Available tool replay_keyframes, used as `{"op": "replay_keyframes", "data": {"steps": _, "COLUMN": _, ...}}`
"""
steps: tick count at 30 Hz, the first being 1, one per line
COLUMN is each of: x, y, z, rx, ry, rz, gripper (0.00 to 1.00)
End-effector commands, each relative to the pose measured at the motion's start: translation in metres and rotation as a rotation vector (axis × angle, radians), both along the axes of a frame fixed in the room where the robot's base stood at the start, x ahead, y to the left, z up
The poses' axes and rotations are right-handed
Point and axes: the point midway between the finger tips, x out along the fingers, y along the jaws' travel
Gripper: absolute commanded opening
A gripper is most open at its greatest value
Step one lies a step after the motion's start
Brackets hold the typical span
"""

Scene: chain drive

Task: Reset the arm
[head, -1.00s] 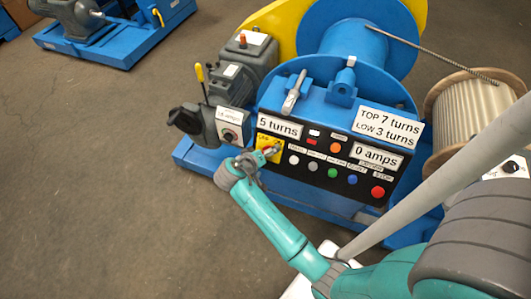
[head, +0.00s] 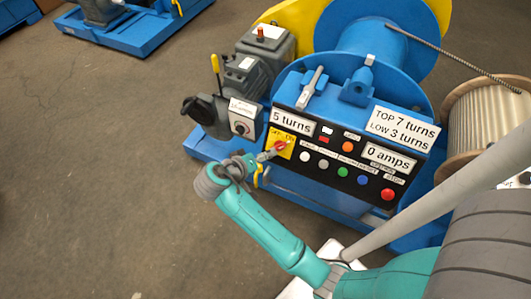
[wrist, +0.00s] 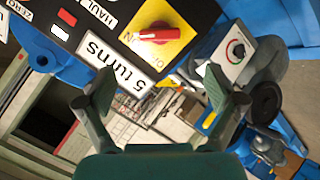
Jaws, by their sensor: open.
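My gripper (head: 265,157) is at the end of the teal arm, in front of the left end of the black control panel (head: 322,162). In the wrist view my gripper (wrist: 160,92) has its two fingers spread wide with nothing between them. The red rotary switch (wrist: 158,36) on its yellow plate (wrist: 178,28) lies beyond the fingertips, apart from them. In the head view the yellow plate (head: 287,136) shows just beyond the gripper, which partly covers the switch. The panel labels read "5 turns" (head: 291,121) and "0 amps" (head: 389,157).
A grey motor unit with a small dial box (head: 243,125) and yellow-handled lever (head: 215,64) stands left of the panel. The blue drum (head: 370,45) is behind it. A cable reel (head: 485,120) is at right. Open floor (head: 90,190) lies to the left.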

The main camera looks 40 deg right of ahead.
Motion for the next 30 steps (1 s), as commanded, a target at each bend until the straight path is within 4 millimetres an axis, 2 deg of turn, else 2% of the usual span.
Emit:
{"op": "replay_keyframes", "data": {"steps": 20, "x": -0.001, "y": 0.003, "z": 0.001, "rx": 0.001, "ry": 0.001, "rz": 0.003, "gripper": 0.93}}
{"op": "replay_keyframes", "data": {"steps": 25, "x": -0.013, "y": 0.001, "z": -0.018, "rx": 0.014, "ry": 0.009, "rz": 0.085, "gripper": 0.93}}
{"op": "replay_keyframes", "data": {"steps": 30, "x": -0.038, "y": 0.005, "z": -0.052, "rx": 0.059, "ry": 0.004, "rz": 0.266, "gripper": 0.93}}
